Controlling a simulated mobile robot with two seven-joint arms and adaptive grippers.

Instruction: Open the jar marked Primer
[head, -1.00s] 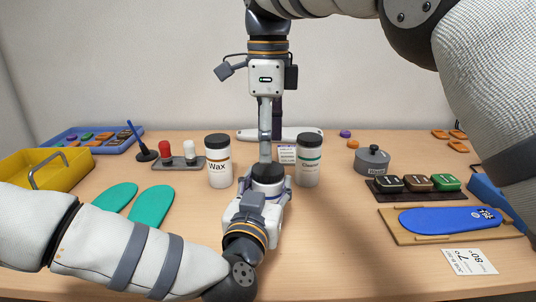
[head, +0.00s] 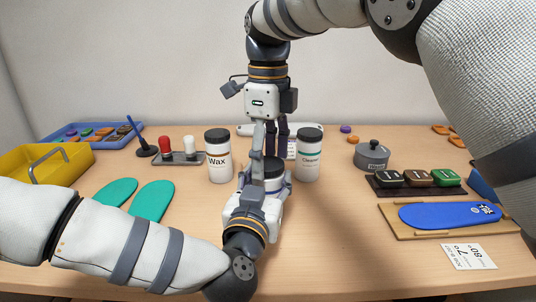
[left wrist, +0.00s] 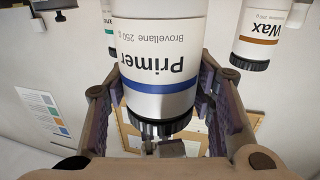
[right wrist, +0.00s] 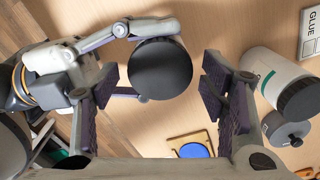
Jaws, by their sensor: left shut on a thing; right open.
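The Primer jar (left wrist: 158,60) is white with a blue stripe and a black lid, which is on it. In the head view the jar (head: 273,184) stands upright in front of the Wax and Cleaner jars. My left gripper (head: 266,184) is shut on its body from the near side. My right gripper (head: 270,150) points down from above, open, with its fingertips close to the lid. In the right wrist view the round black lid (right wrist: 160,68) shows in the gap between the open fingers, apart from both.
The Wax jar (head: 219,160) stands just left and the Cleaner jar (head: 309,158) just right. Farther right are a grey pot (head: 371,156), ink pads (head: 418,178) and a blue insole (head: 448,215) on a board. Teal insoles (head: 152,200) and a yellow bin (head: 50,165) lie left.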

